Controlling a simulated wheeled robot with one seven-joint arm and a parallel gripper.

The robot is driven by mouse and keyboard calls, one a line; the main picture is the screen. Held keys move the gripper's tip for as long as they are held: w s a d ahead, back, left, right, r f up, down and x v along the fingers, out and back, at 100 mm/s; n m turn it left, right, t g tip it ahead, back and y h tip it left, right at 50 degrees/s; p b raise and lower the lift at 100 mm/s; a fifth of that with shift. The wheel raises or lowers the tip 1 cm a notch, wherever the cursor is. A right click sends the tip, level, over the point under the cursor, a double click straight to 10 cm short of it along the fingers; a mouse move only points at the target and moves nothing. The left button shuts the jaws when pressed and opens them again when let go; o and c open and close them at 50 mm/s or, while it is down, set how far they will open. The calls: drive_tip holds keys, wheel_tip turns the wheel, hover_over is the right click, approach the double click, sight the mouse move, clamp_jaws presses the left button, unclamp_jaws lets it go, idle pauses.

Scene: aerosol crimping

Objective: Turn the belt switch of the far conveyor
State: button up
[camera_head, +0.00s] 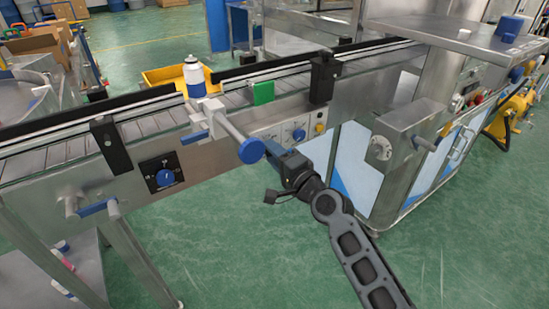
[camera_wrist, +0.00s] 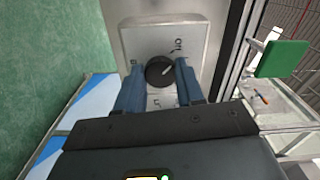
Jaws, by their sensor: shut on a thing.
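A round black rotary switch (camera_wrist: 160,71) with a light pointer mark sits on a pale grey plate (camera_wrist: 137,37) on the conveyor's side in the wrist view. My gripper (camera_wrist: 163,78) has its two blue fingers on either side of the switch and is shut on it. The pointer slants up and to the right. In the head view my gripper (camera_head: 272,149) reaches the conveyor's front face, partly behind a blue round handle. The gripped switch is hidden there. The conveyor (camera_head: 226,159) runs across the picture.
The blue round handle (camera_head: 251,151) on a metal rod sticks out close to my fingers. Another blue knob (camera_head: 165,177) sits on a black plate to the left. The green floor in front is clear.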

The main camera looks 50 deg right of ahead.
drive_tip(key=shift+a+n, duration=0.1)
drive_tip(key=shift+n, duration=0.3)
drive_tip(key=o, duration=1)
drive_tip(key=shift+o, duration=0.2)
drive_tip(key=shift+s, duration=0.1)
drive_tip(key=b+v, duration=0.1)
drive_tip(key=v, duration=0.6)
drive_tip(key=shift+s, duration=0.35)
drive_tip(key=shift+a, duration=0.1)
